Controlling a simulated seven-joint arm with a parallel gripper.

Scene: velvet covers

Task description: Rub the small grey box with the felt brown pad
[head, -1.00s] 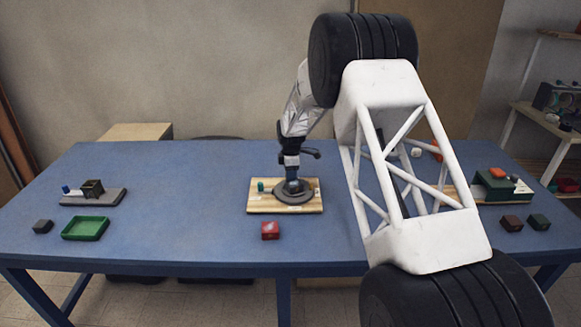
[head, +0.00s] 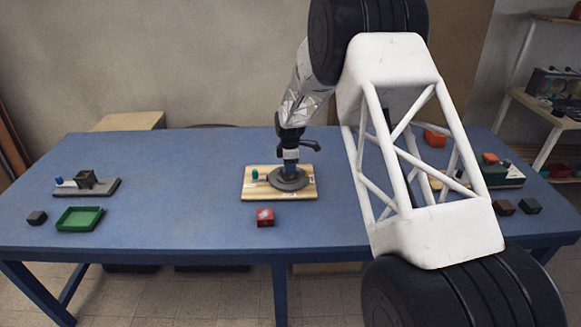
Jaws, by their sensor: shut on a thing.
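My gripper (head: 290,168) points down over a wooden board (head: 252,193) at the table's middle. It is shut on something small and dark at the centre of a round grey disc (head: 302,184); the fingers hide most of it. A small dark grey box (head: 37,217) sits on the table at the far left, well away from my gripper. A dark brown, block-like piece (head: 85,179) stands on a grey board (head: 105,188) behind it. I cannot make out a felt brown pad with certainty.
A green tray (head: 80,225) lies right of the grey box. A red box (head: 265,217) sits in front of the wooden board. Dark brown (head: 503,207) and dark green (head: 530,206) boxes are at the right. The blue table (head: 180,205) is clear between tray and wooden board.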

